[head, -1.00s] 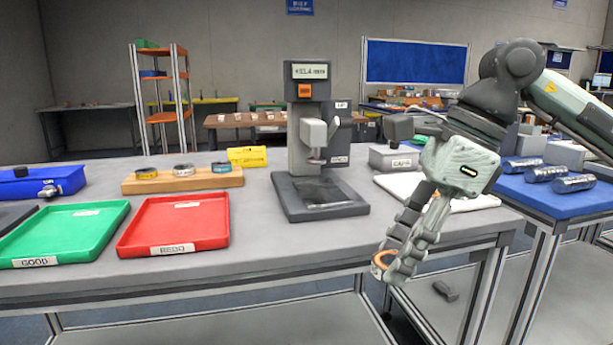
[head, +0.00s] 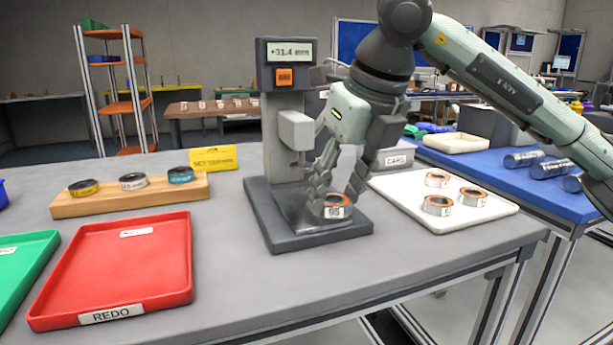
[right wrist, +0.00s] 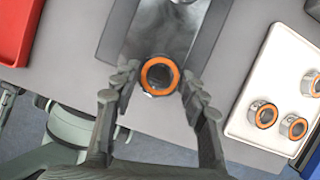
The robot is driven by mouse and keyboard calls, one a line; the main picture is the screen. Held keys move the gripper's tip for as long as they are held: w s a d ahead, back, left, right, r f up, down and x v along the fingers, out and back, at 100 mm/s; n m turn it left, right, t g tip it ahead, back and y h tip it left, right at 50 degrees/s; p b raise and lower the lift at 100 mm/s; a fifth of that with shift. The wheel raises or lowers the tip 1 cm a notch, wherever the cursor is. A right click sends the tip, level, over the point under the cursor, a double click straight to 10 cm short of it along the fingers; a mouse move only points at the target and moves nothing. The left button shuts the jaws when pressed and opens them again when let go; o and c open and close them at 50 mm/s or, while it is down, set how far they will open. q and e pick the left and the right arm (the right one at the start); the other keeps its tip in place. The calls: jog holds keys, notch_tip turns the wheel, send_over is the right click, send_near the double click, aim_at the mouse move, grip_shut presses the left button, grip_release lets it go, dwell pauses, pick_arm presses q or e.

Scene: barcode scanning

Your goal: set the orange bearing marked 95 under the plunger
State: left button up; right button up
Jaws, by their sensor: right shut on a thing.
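The orange bearing marked 95 (head: 336,207) is a short ring with an orange inner band and a white label. My right gripper (head: 335,196) points down and is shut on it, with a finger on each side. The bearing is over the front right part of the press's dark base plate (head: 262,222), in front and to the right of the plunger (head: 301,162). I cannot tell whether it touches the plate. The right wrist view shows the bearing (right wrist: 146,78) between the fingertips (right wrist: 160,80). My left gripper is not in view.
The press column (head: 283,110) shows +31.4. A white tray (head: 405,194) with 3 similar bearings stands right. A wooden block (head: 130,204) with 3 rings, a yellow sign (head: 213,158), a red REDO tray (head: 118,268) and a green tray (head: 22,262) stand left.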

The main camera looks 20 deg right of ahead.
aim_at(303, 199)
jog(key=w, duration=0.2)
jog(key=w+a, duration=0.1)
jog(key=w, duration=0.1)
jog(key=shift+w+p, duration=0.2)
jog(key=shift+p, duration=0.1)
jog(key=w, duration=0.2)
jog(key=shift+w+a+r+p, duration=0.15)
jog(key=shift+w+a+p, duration=0.2)
jog(key=shift+w, duration=0.05)
jog(key=shift+x, duration=0.85)
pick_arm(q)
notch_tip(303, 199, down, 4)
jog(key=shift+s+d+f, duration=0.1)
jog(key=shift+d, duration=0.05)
pick_arm(e)
jog(key=shift+f, duration=0.2)
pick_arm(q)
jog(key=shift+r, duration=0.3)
pick_arm(e)
jog(key=o, duration=1.2)
jog(key=shift+o, duration=0.2)
